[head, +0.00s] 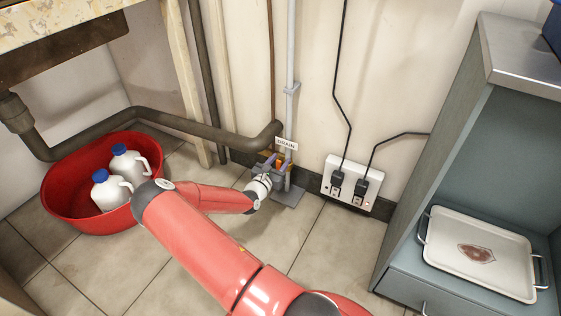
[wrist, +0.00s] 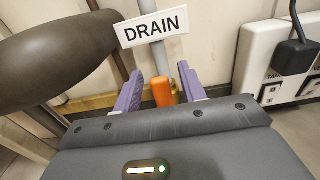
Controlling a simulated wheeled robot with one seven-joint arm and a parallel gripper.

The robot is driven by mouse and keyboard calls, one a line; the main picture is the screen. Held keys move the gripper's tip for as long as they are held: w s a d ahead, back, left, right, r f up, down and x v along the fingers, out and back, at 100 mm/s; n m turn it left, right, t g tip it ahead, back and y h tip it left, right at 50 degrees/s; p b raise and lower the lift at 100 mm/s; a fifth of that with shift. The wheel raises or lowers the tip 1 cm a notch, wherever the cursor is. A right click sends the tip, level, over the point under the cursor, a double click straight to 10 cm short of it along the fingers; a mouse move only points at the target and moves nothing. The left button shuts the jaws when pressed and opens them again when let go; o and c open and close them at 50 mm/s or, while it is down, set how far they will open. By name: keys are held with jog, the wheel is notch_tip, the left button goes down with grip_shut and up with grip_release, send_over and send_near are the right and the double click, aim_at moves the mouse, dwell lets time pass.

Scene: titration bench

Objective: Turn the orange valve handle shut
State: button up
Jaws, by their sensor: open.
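The orange valve handle (wrist: 162,93) shows upright between the two purple fingers of my gripper (wrist: 161,88) in the wrist view. The fingers are open, with a gap visible on each side of the handle. In the head view the handle (head: 281,164) is a small orange patch at the foot of the grey vertical pipe, and my gripper (head: 278,170) is right at it. A white DRAIN sign (wrist: 152,29) stands just above the handle. The lower part of the handle and the valve body are hidden behind my gripper.
A thick brown pipe (head: 190,125) runs to the valve from the left. A white socket box (head: 350,185) with two black plugs is close on the right. A red tub (head: 75,220) with two white jugs stands left. A grey cabinet (head: 440,120) holds a tray (head: 505,235).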

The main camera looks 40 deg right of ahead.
jog(key=shift+x, duration=0.8)
grip_shut()
